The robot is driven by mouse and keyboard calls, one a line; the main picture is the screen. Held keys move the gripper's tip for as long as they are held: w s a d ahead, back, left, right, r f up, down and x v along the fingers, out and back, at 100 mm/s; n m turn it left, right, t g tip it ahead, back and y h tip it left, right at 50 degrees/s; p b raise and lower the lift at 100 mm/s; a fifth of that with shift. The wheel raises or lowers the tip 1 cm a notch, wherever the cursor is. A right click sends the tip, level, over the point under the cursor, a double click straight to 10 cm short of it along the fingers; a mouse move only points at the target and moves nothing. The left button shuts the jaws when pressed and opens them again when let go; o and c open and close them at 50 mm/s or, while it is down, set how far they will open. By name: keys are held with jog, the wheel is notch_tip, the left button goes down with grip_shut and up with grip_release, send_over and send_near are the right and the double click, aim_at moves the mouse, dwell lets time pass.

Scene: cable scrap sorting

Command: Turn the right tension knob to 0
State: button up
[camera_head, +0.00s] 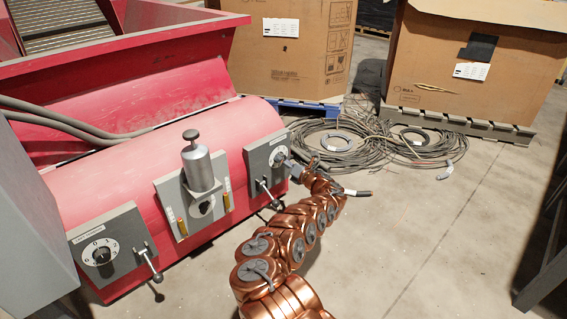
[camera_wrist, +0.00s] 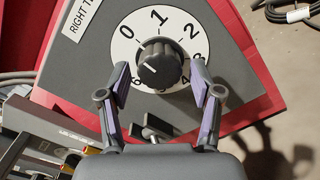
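The right tension knob (camera_wrist: 161,65) is a black ribbed knob on a white dial (camera_wrist: 128,50) with 0, 1 and 2 readable along its top. A short white mark shows on the left part of its face; I cannot tell exactly which number it points at. The lower numbers are partly hidden by the knob and fingers. My gripper (camera_wrist: 160,68) is open, one finger on each side of the knob, with gaps visible. In the head view my gripper (camera_head: 295,168) is at the right grey panel (camera_head: 258,160) and partly hides the dial.
A lever (camera_head: 264,188) sticks out below the right dial. A grey cylinder (camera_head: 198,167) stands on the middle panel. A left dial (camera_head: 100,252) has its own lever. Coiled cables (camera_head: 350,150) lie on the floor behind.

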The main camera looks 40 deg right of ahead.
jog(key=shift+s, duration=0.1)
jog(key=s, duration=1.1)
jog(key=shift+s+a, duration=0.15)
jog(key=shift+s, duration=0.25)
dwell(0.4)
dwell(0.5)
